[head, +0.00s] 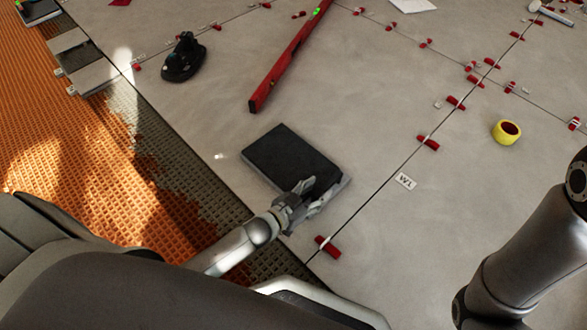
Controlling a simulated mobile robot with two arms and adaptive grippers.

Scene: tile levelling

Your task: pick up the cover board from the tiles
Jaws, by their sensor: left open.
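The cover board (283,155) looks like a dark, flat rectangular panel with a lighter edge. It lies on the large grey tiles (385,110), near the edge of the laid floor. My left gripper (312,190) is open at the board's near right corner, with its fingers over or around that edge. I cannot tell whether the fingers touch it. The gripper hides part of the near edge. My right arm shows at the right, but its gripper is out of view.
A red spirit level (290,56) lies beyond the board. A black suction-cup tool (184,58) stands at the upper left, and a yellow tape roll (506,132) lies at the right. Red wedges (428,142) line the joints. Orange matting (60,160) with grey adhesive borders the tiles.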

